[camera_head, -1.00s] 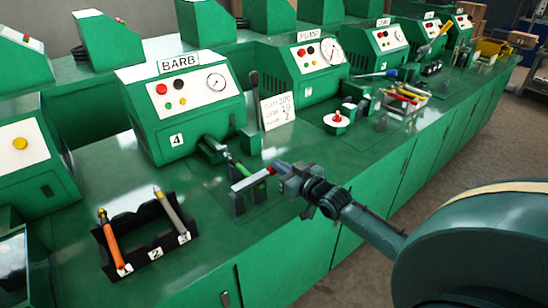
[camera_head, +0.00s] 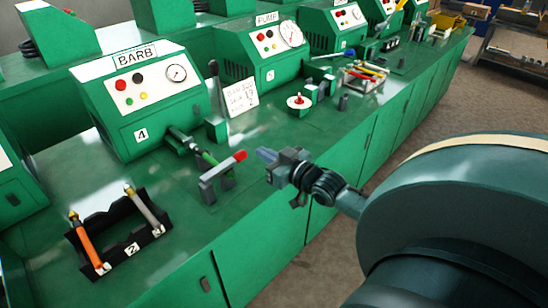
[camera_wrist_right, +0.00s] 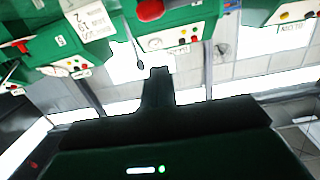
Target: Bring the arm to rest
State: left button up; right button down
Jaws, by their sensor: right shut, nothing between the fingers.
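My right gripper (camera_head: 267,157) is shut and empty, held over the front edge of the green bench. It is just right of a grey clamp bar with a red tip (camera_head: 240,155), with a small gap between them in the picture. In the right wrist view the gripper (camera_wrist_right: 160,72) shows as a dark, blurred shape at the centre. My left gripper is not in view.
The green BARB machine (camera_head: 140,100) stands behind the clamp. A black rack (camera_head: 112,262) with an orange and a grey tool lies at left. A PUMP machine (camera_head: 262,52) and a tray of coloured tools (camera_head: 365,75) stand farther along. Floor at right is open.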

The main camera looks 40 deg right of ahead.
jog(key=shift+s+d+r, duration=0.1)
jog(key=shift+s+r, duration=0.05)
jog(key=shift+s, duration=1.25)
